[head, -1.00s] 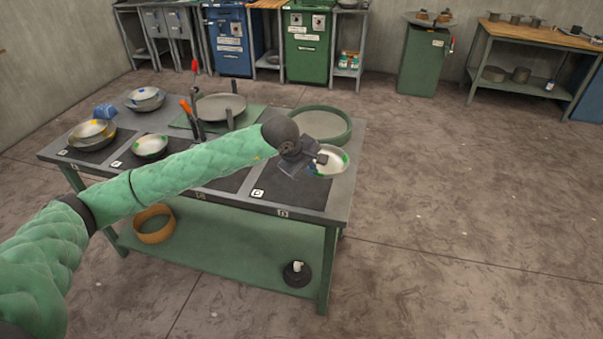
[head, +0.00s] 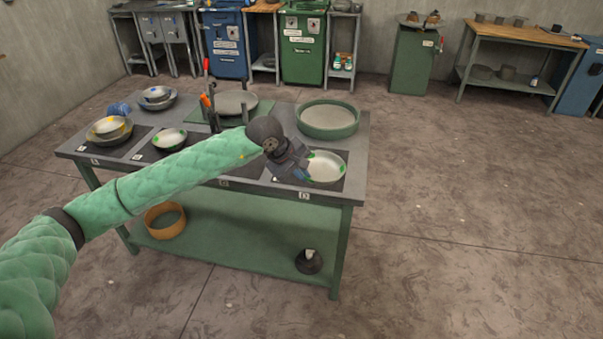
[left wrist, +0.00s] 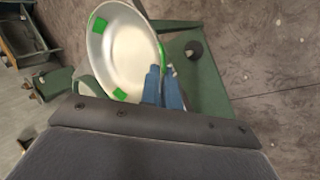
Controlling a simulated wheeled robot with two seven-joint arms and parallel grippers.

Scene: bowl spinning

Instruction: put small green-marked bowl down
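The small green-marked bowl (head: 327,167) is a pale metal bowl with green patches, over the dark mat at the table's right front corner. My left gripper (head: 303,172) is at the bowl's left side. In the left wrist view, the blue fingertips of my left gripper (left wrist: 163,86) are close together at the rim of the bowl (left wrist: 124,52), shut on it. I cannot tell whether the bowl's base touches the mat (head: 342,182). My right gripper is not in view.
A round green-rimmed tray (head: 328,132) stands just behind the bowl. A grey pan (head: 236,102) with upright posts is at the back middle. Another small bowl (head: 170,138) and stacked bowls (head: 108,128) stand to the left. The table's right edge (head: 362,155) is close.

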